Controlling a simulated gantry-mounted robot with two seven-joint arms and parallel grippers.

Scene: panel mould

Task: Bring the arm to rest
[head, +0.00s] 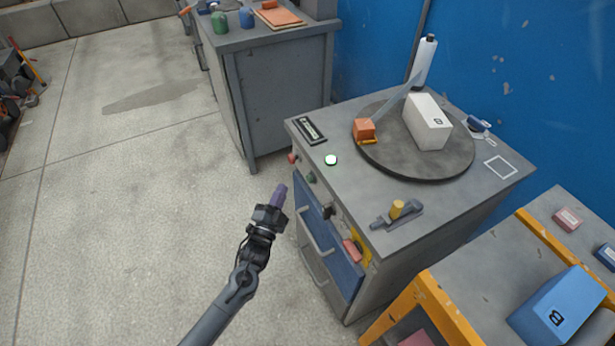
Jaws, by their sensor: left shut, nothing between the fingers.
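My left arm comes in from the lower left. Its left gripper (279,194) is shut and empty, over the floor just left of the grey cabinet (420,230). The fingertips point up in the picture and look clear of the cabinet's front. My right gripper is not in view.
On the cabinet, a dark turntable (400,165) bears a white block (426,122) and an orange block (363,129). A white bottle (425,62) stands behind. A yellow-framed table (475,280) with a blue block (556,305) is at lower right. The floor (110,200) at left is clear.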

